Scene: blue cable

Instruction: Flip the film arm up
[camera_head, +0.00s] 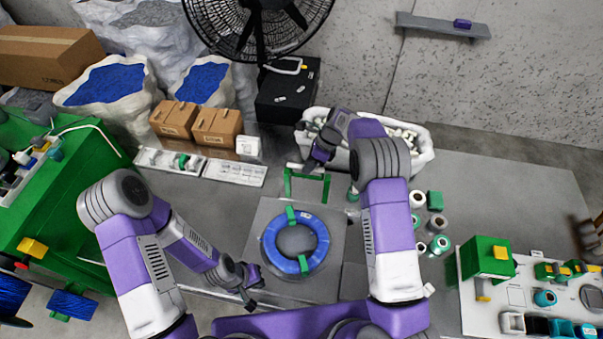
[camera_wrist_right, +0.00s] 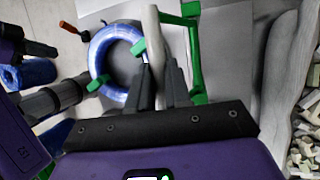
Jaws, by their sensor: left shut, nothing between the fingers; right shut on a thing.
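The film arm is a green frame (camera_head: 307,187) with a pale bar (camera_head: 298,168) at its far side, standing behind the blue cable coil (camera_head: 296,243). In the right wrist view the green frame (camera_wrist_right: 193,50) and the pale bar (camera_wrist_right: 154,40) show close up. My right gripper (camera_head: 312,163) is shut on the pale bar; its fingers (camera_wrist_right: 162,80) close around the bar's near end. My left gripper (camera_head: 252,283) is shut and empty, low beside the coil's left side. The arm's far parts are partly hidden by my right wrist.
The coil rests on a grey plate (camera_head: 262,220), with green clips across it. A white bin (camera_head: 425,155) with pale pieces stands behind my right arm. Several spools (camera_head: 418,222) stand to the right. Cardboard boxes (camera_head: 216,127) stand at the back left.

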